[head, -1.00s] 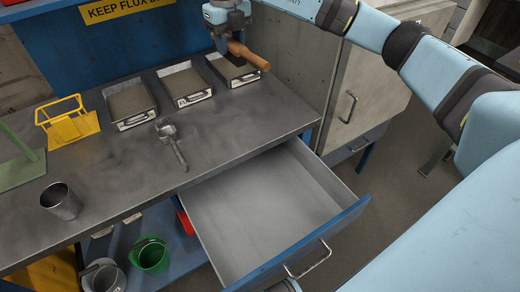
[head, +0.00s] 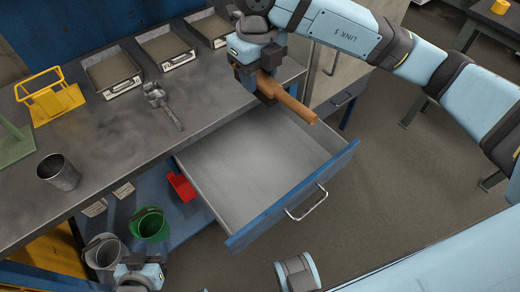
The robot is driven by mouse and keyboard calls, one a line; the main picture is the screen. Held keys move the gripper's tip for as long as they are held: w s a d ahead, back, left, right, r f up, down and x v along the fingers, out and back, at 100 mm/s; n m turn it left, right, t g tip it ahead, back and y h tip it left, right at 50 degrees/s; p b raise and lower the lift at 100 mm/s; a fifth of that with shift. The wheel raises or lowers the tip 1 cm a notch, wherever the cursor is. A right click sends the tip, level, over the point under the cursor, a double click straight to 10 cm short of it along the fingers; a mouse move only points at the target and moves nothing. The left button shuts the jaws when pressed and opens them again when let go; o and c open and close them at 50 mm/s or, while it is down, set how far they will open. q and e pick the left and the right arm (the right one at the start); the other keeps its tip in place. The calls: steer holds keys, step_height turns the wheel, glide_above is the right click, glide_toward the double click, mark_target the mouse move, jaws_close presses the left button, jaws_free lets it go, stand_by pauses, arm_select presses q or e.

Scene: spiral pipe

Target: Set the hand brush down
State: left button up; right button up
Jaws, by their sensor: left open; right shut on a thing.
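The hand brush (head: 292,101) has a brown wooden handle that points down and to the right. My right gripper (head: 264,88) is shut on it near its dark end, which the gripper partly hides. The brush is held in the air, and in the picture it lies over the back right part of the open drawer (head: 255,160). The drawer is grey inside with a blue front, and looks empty. My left gripper (head: 140,277) is at the bottom left edge, beside the buckets, open and empty; its fingers are hardly visible.
On the grey bench (head: 90,150) stand several shallow trays, a metal tool (head: 160,104), a yellow rack (head: 50,98) and a metal cup (head: 58,172). Below are a green bucket (head: 150,226), a grey bucket (head: 104,252) and a red item (head: 181,187). The drawer handle (head: 308,205) juts forward.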

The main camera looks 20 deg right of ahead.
arm_select(q)
steer(key=shift+d+f+b, duration=0.1)
steer(key=shift+f+b, duration=0.3)
steer(key=shift+b, duration=0.45)
arm_select(e)
step_height(320, 180, down, 19)
steer(key=shift+f, duration=0.2)
arm_select(q)
steer(key=shift+w+d+b, duration=0.1)
steer(key=shift+b, duration=0.45)
arm_select(e)
steer(key=shift+f, duration=0.65)
arm_select(q)
steer(key=shift+r, duration=0.1)
arm_select(e)
steer(key=o, duration=1)
steer(key=shift+r, duration=0.15)
